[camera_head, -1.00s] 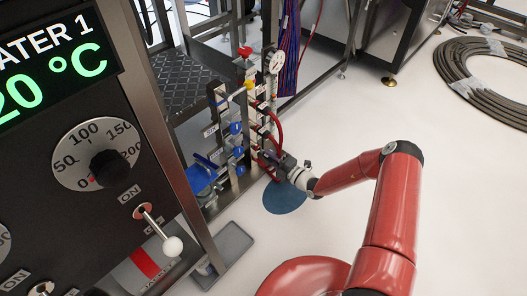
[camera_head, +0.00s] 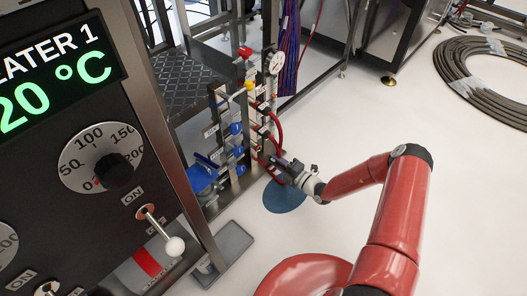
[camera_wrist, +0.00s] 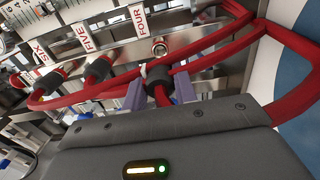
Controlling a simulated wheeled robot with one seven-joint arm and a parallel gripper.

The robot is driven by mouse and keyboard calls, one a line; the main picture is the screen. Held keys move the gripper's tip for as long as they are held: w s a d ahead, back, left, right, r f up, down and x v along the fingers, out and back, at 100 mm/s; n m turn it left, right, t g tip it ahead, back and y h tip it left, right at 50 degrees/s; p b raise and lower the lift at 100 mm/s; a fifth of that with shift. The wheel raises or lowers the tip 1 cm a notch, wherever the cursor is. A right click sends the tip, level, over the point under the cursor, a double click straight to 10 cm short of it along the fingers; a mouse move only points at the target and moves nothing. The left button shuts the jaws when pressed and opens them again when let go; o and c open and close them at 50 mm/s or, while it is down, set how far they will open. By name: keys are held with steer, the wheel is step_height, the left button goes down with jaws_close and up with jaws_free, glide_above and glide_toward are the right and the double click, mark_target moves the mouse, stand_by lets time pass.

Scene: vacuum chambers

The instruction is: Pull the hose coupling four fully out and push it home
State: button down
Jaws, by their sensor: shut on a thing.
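The hose coupling four (camera_wrist: 158,73) is a black collar on a red hose, in the wrist view just below the plate marked FOUR (camera_wrist: 139,20). My gripper (camera_wrist: 160,92) is shut on it, one purple-grey finger on each side. A round metal port (camera_wrist: 159,47) shows bare below the FOUR plate, and the coupling appears apart from it. In the head view my gripper (camera_head: 278,164) is at the lower right of the valve panel (camera_head: 240,130). The coupling is too small to make out there.
Couplings under FIVE (camera_wrist: 97,69) and SIX (camera_wrist: 45,83) sit left of mine, with red hoses (camera_wrist: 225,45) looping close around my fingers. Blue-handled valves (camera_head: 236,128) stand left of my gripper. A heater cabinet (camera_head: 75,200) fills the left.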

steer(key=shift+s+d, duration=0.1)
steer(key=x, duration=0.2)
steer(key=shift+a+f+b, duration=0.1)
steer(key=shift+a+b, duration=0.1)
steer(key=shift+b, duration=0.15)
steer(key=shift+w+a, duration=0.35)
steer(key=shift+w, duration=0.1)
steer(key=shift+b+x, duration=0.35)
steer(key=shift+x, duration=1.05)
stand_by(2.2)
steer(key=c, duration=1)
jaws_free()
steer(key=shift+c, duration=0.2)
